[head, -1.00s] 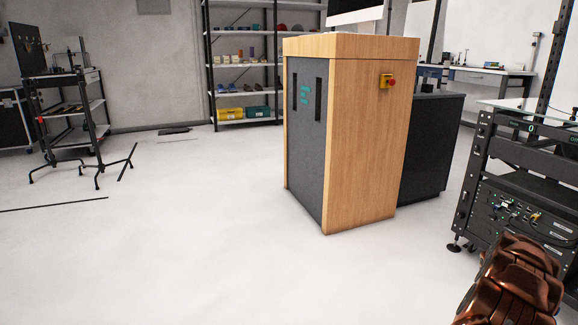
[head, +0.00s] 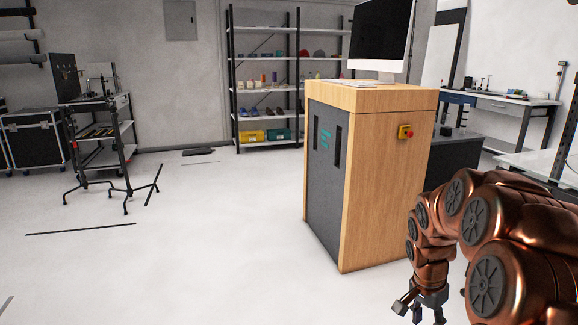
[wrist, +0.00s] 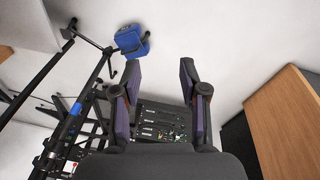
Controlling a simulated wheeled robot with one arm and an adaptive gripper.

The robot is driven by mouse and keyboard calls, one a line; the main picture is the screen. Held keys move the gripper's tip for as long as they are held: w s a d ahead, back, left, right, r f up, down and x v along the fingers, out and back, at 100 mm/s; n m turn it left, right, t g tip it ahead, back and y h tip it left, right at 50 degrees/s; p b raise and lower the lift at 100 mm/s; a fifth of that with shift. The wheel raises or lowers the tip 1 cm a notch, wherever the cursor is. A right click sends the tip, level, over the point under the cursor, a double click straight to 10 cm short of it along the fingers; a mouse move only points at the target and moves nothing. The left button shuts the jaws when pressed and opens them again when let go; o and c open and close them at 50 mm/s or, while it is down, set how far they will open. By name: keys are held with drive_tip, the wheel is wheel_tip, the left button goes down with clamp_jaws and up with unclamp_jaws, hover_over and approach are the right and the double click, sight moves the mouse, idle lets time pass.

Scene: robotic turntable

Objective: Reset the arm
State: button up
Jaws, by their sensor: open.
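My copper-coloured arm reaches in from the right edge of the head view, bent over with its end pointing down. My gripper (head: 421,307) hangs low at the bottom right of that view, in front of the wooden cabinet (head: 384,185). In the wrist view, my gripper (wrist: 160,85) shows two dark fingers set wide apart, with nothing between them. Beyond the fingers lie a dark equipment panel (wrist: 160,122) and the pale floor.
The cabinet, with a monitor (head: 380,32) on top, stands close to my arm. A shelf rack (head: 270,80) and a wheeled cart (head: 105,135) stand farther back. A blue box (wrist: 131,38) shows in the wrist view.

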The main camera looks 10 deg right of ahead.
drive_tip(key=s+a+r+n+p, duration=0.4)
drive_tip(key=s+a+r+p, duration=0.1)
drive_tip(key=a+r, duration=0.35)
drive_tip(key=s+a+r+n+p, duration=0.3)
drive_tip(key=s+a+r+p, duration=0.3)
drive_tip(key=r, duration=0.3)
drive_tip(key=s+a+r+n+g+y+p, duration=0.1)
drive_tip(key=s+a+r+n+p, duration=0.6)
drive_tip(key=s+a+r+p, duration=0.2)
drive_tip(key=s+r+p, duration=0.1)
drive_tip(key=s+r, duration=0.1)
drive_tip(key=s, duration=0.1)
drive_tip(key=shift+s+a+y, duration=0.2)
drive_tip(key=shift+a+y, duration=0.15)
drive_tip(key=shift+y, duration=0.05)
drive_tip(key=shift+d, duration=0.1)
